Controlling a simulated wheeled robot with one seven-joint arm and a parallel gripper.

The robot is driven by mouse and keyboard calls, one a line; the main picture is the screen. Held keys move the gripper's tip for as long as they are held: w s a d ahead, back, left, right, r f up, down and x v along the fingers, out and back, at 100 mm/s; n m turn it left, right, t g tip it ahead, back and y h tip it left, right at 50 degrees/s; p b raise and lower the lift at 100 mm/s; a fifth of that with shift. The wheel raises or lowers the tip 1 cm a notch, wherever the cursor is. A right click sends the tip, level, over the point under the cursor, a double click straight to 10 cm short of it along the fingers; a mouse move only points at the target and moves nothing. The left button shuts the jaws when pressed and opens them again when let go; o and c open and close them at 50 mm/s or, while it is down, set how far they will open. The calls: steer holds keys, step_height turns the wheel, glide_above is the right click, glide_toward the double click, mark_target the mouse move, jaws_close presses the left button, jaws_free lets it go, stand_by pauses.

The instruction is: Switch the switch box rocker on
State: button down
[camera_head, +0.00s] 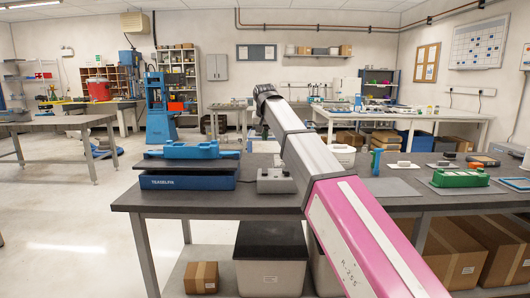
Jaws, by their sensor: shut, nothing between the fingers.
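A small grey box (275,183), which looks like the switch box, sits on the dark top of the near workbench (200,199), just left of my arm. Small dark parts show on its top, but its rocker and the rocker's position are too small to make out. My grey and pink arm rises from the lower right to a dark joint above and behind the bench. My arm covers the area just right of the box. My gripper cannot be made out; the arm beyond the joint is hidden.
Bins and cartons stand below the bench.

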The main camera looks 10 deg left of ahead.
mark_target(265, 169)
steer(key=x, duration=1.3)
steer(key=shift+s+f, duration=0.3)
steer(key=shift+s, duration=0.05)
steer(key=shift+w+f+g, duration=0.3)
steer(key=shift+g, duration=0.1)
steer(key=shift+s+f, duration=0.15)
steer(key=shift+s, duration=0.2)
steer(key=shift+s+d+r, duration=0.2)
steer(key=shift+s+r, duration=0.05)
steer(key=shift+s, duration=0.3)
